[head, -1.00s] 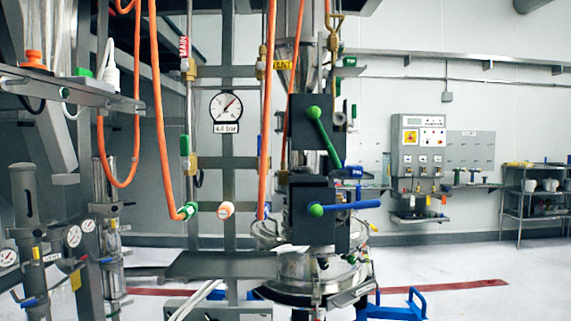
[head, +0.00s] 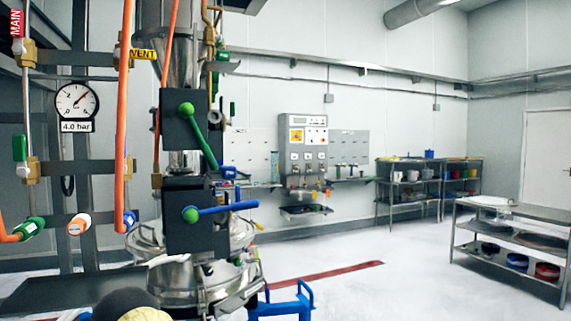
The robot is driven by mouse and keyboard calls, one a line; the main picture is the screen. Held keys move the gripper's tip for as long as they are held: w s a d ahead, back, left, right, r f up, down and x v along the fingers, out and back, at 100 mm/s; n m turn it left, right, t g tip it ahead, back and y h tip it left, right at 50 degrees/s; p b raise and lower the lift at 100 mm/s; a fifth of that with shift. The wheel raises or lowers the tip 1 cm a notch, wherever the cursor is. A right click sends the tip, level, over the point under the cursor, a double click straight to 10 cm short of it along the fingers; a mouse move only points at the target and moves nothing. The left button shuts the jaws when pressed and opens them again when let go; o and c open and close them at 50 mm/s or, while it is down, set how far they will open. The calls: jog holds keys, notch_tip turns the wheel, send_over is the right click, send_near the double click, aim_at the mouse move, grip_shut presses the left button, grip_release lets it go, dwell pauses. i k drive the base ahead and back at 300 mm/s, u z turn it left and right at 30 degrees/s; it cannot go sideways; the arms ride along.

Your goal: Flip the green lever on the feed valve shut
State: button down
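The green lever (head: 201,138) is on the front of the upper dark valve block (head: 172,128), left of centre in the head view. Its round hub (head: 186,108) is at the upper left, and the handle slants steeply down to the right. The lower dark block (head: 193,240) carries a blue lever (head: 228,208) with a green hub, its handle pointing right and nearly level. My gripper does not show in the head view, so its distance from the green lever cannot be told.
Orange hoses (head: 122,110) and a pressure gauge (head: 76,101) are at the left. A steel sifter (head: 225,285) and blue frame (head: 284,304) stand low below the valves. A steel cart (head: 515,240) stands at right. Open floor (head: 380,285) lies between. Rounded shapes at the bottom edge are unclear.

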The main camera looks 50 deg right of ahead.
aim_at(187, 109)
jog(key=z, duration=1.55)
jog(key=i, duration=0.4)
jog(key=u, duration=0.05)
